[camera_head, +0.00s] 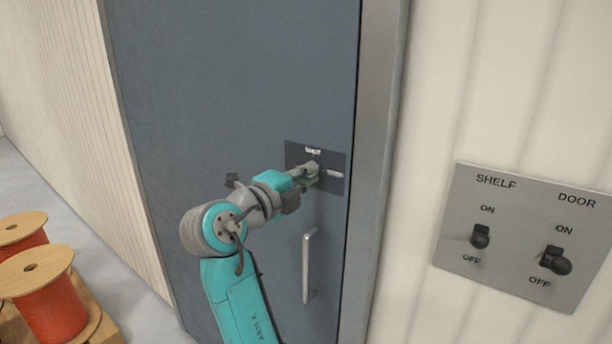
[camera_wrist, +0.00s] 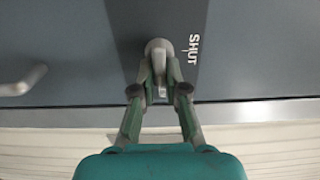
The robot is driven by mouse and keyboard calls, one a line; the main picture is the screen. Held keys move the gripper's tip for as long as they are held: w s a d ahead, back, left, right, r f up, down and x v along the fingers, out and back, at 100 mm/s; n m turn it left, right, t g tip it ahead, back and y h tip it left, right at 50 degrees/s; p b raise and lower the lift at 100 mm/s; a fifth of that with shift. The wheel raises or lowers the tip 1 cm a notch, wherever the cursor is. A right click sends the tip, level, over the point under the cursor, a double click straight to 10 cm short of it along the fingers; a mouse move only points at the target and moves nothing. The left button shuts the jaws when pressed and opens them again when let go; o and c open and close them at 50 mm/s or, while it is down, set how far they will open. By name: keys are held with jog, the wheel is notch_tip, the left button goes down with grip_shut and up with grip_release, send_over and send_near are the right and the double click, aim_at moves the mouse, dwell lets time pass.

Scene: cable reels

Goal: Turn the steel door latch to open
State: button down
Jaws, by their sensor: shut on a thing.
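The steel door latch (camera_wrist: 157,47) shows in the wrist view with a round grey hub and a short grey lever between my fingers. My gripper (camera_wrist: 159,90) is shut on this lever, which points down in that view, toward the door's edge. A "SHUT" label (camera_wrist: 194,47) lies right of the hub. In the head view, my gripper (camera_head: 312,173) is at the dark latch plate (camera_head: 335,159) and hides most of the latch. Small pale labels show above and right of it, too small to read. The grey-blue door (camera_head: 230,80) looks closed in its frame.
A vertical pull handle (camera_head: 307,265) stands out from the door below the latch, close to my arm. A panel (camera_head: 510,230) with SHELF and DOOR switches is on the wall at right. Orange cable reels (camera_head: 50,305) stand at lower left.

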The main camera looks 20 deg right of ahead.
jog(key=c, duration=1.2)
grip_release()
jog(key=shift+w+d+r, duration=0.1)
jog(key=shift+w, duration=0.1)
jog(key=v, duration=1.2)
